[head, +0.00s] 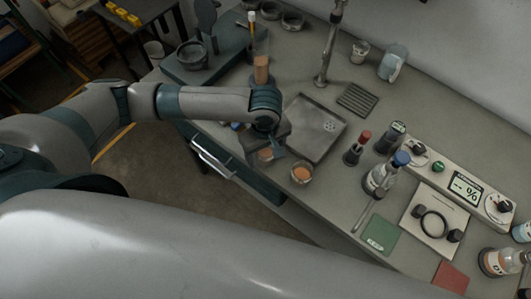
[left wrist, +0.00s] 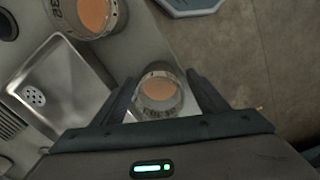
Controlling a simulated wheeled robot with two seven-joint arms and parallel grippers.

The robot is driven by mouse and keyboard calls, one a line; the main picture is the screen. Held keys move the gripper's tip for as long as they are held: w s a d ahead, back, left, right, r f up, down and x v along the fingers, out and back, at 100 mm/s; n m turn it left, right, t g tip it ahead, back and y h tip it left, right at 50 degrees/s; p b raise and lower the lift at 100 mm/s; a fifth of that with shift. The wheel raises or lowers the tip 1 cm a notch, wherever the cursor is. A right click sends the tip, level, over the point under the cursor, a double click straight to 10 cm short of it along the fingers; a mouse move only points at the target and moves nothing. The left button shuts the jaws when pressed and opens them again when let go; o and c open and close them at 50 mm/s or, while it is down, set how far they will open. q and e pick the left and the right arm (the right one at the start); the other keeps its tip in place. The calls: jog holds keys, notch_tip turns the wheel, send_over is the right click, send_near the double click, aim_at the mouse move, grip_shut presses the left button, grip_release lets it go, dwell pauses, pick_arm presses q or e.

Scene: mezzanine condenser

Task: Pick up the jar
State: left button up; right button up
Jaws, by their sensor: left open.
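A small clear glass jar (left wrist: 160,92) with orange content and dark print on its wall stands on the grey worktop near its front edge. In the head view the jar (head: 266,155) is partly hidden by my left gripper (head: 274,147). That gripper is low over the jar and open. In the left wrist view its fingers lie on either side of the jar, with a gap visible; I cannot tell whether either touches. A second glass vessel (head: 301,173) with orange content stands close by, and it also shows in the left wrist view (left wrist: 92,14). My right gripper is out of view.
A metal sink tray (head: 312,125) lies just behind the jar. A tall cylinder with orange content (head: 261,70) stands further back. Bottles (head: 378,178) and a meter panel (head: 465,188) fill the right side. An open drawer (head: 215,160) juts out at the front.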

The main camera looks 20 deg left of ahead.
aim_at(266, 149)
pick_arm(q)
jog(key=c, duration=1.2)
jog(key=shift+r, duration=0.3)
jog(key=shift+r+b, duration=0.8)
jog(key=shift+r, duration=0.65)
jog(key=shift+s+d+r, duration=0.1)
jog(key=shift+r, duration=0.2)
jog(key=shift+s+d+r+b, duration=0.25)
jog(key=shift+s+d+r, duration=0.9)
jog(key=shift+s+d, duration=0.2)
jog(key=shift+s+d+r+b, duration=0.25)
jog(key=shift+s+d+r, duration=0.95)
jog(key=shift+s, duration=0.2)
jog(key=shift+s+d+r+b, duration=0.25)
jog(key=shift+s+d+r, duration=0.85)
jog(key=shift+s+d, duration=0.25)
